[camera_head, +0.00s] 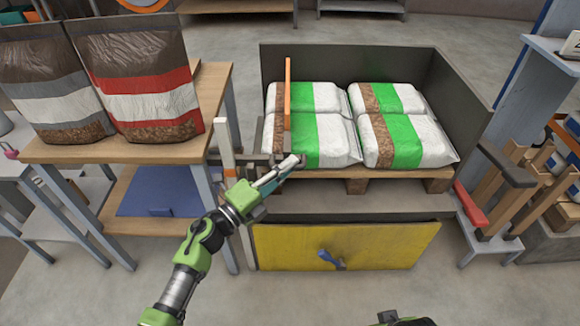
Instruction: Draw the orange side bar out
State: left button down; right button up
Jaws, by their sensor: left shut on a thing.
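The orange side bar (288,95) stands upright at the left front of the pallet bay, in front of the white, green and brown bags. My left gripper (287,168) reaches in from the lower left and is shut at the bar's lower end. The fingers and the dark bracket around them hide the exact grip. Only a small dark and green piece of my right arm (405,320) shows at the bottom edge; its jaws cannot be made out.
Several bags (395,140) lie on a wooden pallet (360,173) within grey walls. A yellow panel (385,246) with a blue handle (330,260) is below. A wooden table (95,150) with two bags stands left; a rack with a red handle (470,205) stands right.

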aim_at(270, 168)
pick_arm(q)
jog(key=a, duration=0.4)
jog(key=shift+a+f, duration=0.2)
jog(key=shift+a, duration=0.05)
jog(key=a+b, duration=0.1)
jog(key=a, duration=0.8)
jog(key=shift+a+r, duration=0.1)
jog(key=shift+a, duration=0.05)
pick_arm(e)
jog(key=v, duration=0.5)
jog(key=shift+w, duration=0.35)
pick_arm(q)
jog(key=c, duration=2.1)
grip_release()
